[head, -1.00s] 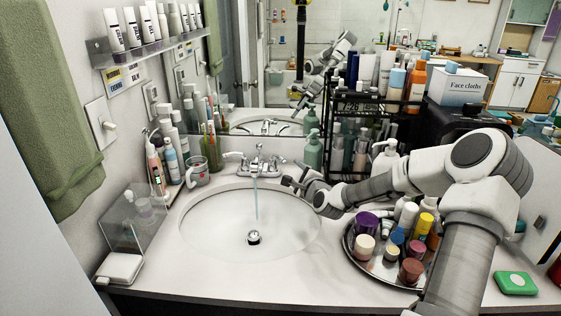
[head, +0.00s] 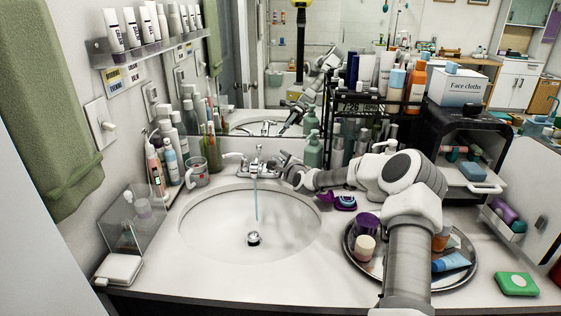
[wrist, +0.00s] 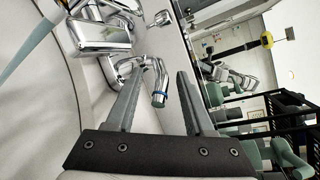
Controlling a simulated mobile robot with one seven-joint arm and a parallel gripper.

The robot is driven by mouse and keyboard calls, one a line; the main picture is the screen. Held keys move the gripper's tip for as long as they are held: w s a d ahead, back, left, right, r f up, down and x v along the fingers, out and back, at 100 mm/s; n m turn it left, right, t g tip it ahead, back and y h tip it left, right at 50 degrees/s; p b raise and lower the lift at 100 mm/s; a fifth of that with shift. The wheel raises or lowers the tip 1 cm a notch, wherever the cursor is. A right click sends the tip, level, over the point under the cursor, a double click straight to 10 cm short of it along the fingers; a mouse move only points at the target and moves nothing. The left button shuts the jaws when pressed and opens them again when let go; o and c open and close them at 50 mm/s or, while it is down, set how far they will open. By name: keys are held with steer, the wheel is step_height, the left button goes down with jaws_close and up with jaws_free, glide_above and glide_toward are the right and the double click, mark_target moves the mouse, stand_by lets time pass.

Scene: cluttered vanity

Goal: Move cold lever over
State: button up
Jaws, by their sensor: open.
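The chrome faucet (head: 258,165) stands behind the sink, and a blue-tinted water stream (head: 257,203) falls from its spout. Its left lever (head: 232,156) is clear. The cold lever (wrist: 157,82), chrome with a blue band near its end, sits on the right side and is largely hidden by my gripper in the head view. My gripper (head: 279,160) is at the faucet's right side. In the wrist view my gripper (wrist: 160,72) is open, with the cold lever's end showing between its two fingers. I cannot tell whether either finger touches it.
A green pump bottle (head: 313,150) and a black rack (head: 352,125) stand close behind my gripper. A round tray (head: 440,285) with bottles lies under my arm. A cup (head: 197,172) stands left of the faucet. The sink basin (head: 215,225) is clear.

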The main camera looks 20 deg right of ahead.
steer(key=shift+w, duration=0.15)
jaws_close()
stand_by(1.4)
